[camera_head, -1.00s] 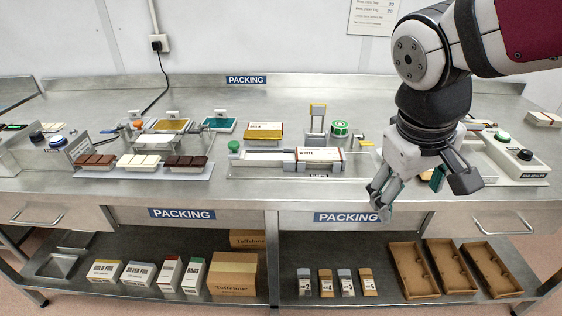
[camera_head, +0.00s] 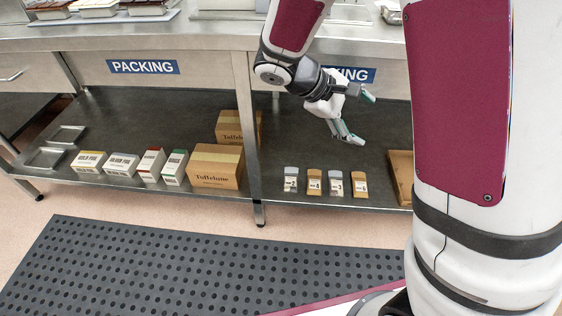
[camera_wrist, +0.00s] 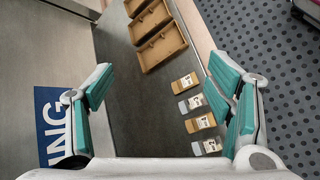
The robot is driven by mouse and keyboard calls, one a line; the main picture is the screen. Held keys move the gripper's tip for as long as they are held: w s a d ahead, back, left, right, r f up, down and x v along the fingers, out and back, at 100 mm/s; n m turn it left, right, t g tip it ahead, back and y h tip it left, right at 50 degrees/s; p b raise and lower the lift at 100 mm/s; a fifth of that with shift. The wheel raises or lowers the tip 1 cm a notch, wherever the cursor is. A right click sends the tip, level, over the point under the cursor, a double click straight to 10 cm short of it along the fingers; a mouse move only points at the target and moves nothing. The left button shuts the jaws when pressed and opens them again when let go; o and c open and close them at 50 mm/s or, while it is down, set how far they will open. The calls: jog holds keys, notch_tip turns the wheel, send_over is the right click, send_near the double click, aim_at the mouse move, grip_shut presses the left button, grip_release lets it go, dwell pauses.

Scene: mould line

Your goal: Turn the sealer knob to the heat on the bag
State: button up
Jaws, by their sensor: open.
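My gripper (camera_head: 360,116) is open and empty in front of the bench's front edge, at the height of the PACKING labels and the space under them. In the wrist view my gripper (camera_wrist: 162,88) has its teal-padded fingers spread wide, with nothing between them but the lower shelf beyond. The bag sealer, its knob and any bag on it are out of both current views. In the head view a second ago, the sealer stood at the right of the bench top with a dark knob, partly behind my gripper.
The lower shelf (camera_head: 120,115) holds cardboard boxes (camera_head: 218,167), foil and bag cartons (camera_head: 89,162), several small labelled packets (camera_head: 314,182) and brown trays (camera_wrist: 162,47). The steel bench front (camera_head: 225,68) is close to my gripper. A black mat (camera_head: 180,265) covers the floor.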

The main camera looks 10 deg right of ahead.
jog(key=w+a+f+n+t+h, duration=0.1)
jog(key=w+a+f+n+t, duration=0.2)
jog(key=f, duration=0.5)
jog(key=w+a+f+n+t+h, duration=0.1)
jog(key=w+a+f+n+t, duration=0.1)
jog(key=w+f+n+t, duration=0.45)
jog(key=w+a+f+n+h, duration=0.2)
jog(key=w+f+n, duration=0.15)
jog(key=f, duration=0.65)
jog(key=a+f+n+t+y, duration=0.4)
jog(key=f+n+t, duration=0.15)
jog(key=f, duration=0.45)
jog(key=n+y+b, duration=0.4)
jog(key=n+y, duration=0.1)
jog(key=n, duration=0.2)
send_near(291, 182)
jog(key=shift+m, duration=0.25)
jog(key=x, duration=0.4)
jog(key=shift+w+r, duration=0.25)
jog(key=shift+w, duration=0.2)
jog(key=shift+f+b+x, duration=0.2)
jog(key=shift+b+x, duration=0.65)
jog(key=shift+x, duration=0.45)
jog(key=shift+f+b+x, duration=0.15)
jog(key=shift+b+x, duration=0.65)
jog(key=shift+x, duration=0.5)
jog(key=shift+s, duration=0.1)
jog(key=c, duration=1.3)
